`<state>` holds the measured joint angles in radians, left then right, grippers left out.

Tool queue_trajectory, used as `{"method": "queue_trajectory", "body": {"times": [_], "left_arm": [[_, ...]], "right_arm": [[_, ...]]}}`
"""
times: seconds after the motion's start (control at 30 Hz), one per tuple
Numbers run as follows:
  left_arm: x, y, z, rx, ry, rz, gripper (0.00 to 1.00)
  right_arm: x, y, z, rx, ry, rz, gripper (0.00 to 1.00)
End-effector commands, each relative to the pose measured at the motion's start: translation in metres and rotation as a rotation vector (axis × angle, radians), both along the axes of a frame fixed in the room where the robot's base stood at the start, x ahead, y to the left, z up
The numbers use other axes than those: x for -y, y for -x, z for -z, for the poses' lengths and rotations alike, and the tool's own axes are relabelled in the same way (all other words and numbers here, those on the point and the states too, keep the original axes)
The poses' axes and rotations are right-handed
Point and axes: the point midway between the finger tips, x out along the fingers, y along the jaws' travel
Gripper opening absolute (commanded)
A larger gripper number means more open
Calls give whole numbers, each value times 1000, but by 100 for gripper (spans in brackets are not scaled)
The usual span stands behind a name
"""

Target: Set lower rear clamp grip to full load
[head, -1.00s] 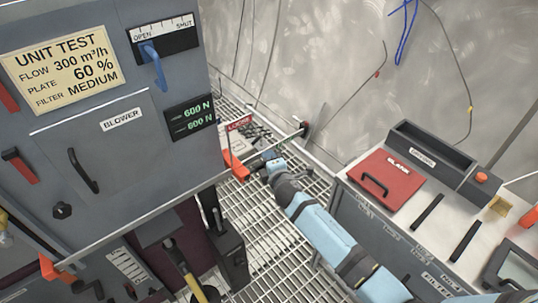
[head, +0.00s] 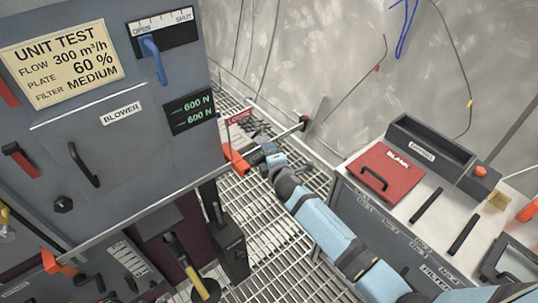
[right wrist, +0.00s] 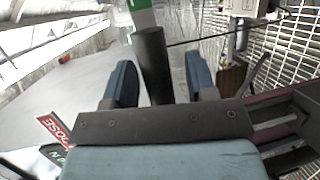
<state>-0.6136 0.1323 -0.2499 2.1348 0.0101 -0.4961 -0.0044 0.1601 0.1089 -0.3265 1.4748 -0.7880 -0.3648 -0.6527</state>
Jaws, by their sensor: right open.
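The orange rear clamp part (head: 233,159) sits at the lower right corner of the grey unit, with a rod running right from it to a green-tinted end (head: 303,124). A red LOOSE label (head: 238,117) stands behind it. My right gripper (head: 262,158) is beside the orange part. In the right wrist view its two blue fingers (right wrist: 161,82) are open, with a dark upright cylinder (right wrist: 152,55) between them, seemingly the grip. I cannot tell if they touch it. The display (head: 190,111) reads 600 N on both lines. My left gripper is not in view.
The grey unit (head: 120,150) with a blue lever (head: 154,60) fills the left. A bench with a red BLANK plate (head: 387,172) stands right. Below is grated floor (head: 270,235); a dark post (head: 229,245) and another orange clamp part (head: 55,263) are lower left.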

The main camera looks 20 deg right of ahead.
Motion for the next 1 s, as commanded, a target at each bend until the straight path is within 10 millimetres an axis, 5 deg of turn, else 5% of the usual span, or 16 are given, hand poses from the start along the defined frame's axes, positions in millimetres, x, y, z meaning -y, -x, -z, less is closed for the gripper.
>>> {"method": "queue_trajectory", "body": {"times": [0.17,0.6,1.0], "left_arm": [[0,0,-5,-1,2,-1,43],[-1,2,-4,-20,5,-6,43],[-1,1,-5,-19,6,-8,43]], "right_arm": [[1,20,-4,-2,1,0,52],[2,113,-22,-2,0,0,52],[2,135,-26,-1,0,0,52]]}}
